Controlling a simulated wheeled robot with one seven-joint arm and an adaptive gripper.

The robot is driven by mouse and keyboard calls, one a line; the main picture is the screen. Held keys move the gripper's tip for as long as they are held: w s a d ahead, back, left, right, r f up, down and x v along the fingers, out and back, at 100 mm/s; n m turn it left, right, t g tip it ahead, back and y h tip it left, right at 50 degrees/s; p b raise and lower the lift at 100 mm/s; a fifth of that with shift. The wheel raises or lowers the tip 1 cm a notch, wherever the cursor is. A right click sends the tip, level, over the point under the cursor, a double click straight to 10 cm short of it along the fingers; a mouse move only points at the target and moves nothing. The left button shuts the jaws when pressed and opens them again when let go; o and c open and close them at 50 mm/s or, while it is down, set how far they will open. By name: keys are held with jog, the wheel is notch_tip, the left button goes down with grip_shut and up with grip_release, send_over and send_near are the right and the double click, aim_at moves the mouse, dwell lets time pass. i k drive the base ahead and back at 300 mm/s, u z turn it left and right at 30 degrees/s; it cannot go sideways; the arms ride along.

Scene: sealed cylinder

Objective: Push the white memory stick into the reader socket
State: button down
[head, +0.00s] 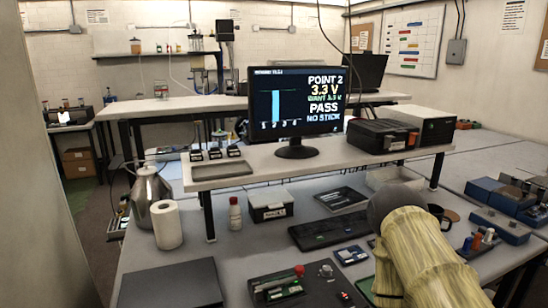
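The monitor (297,100) on the raised shelf reads "POINT 2", "3.3 V", "PASS" and "NO STICK". A dark panel (320,292) with a green circuit board, a red knob and a small red-and-white part lies on the front bench. A small blue-and-white board (350,255) lies to the right of it. I cannot tell which part is the reader socket, and I cannot make out the white memory stick. My arm, in a straw-coloured sleeve, covers the bench at the lower right. My gripper is not visible.
A black keyboard (330,231) lies behind the panel, and a dark flat slab (171,287) lies at the front left. A paper roll (167,224), a metal jug (150,195) and a white bottle (234,213) stand at left. Blue trays (500,226) with small parts sit at right.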

aim_at(490, 232)
jog(key=z, duration=1.4)
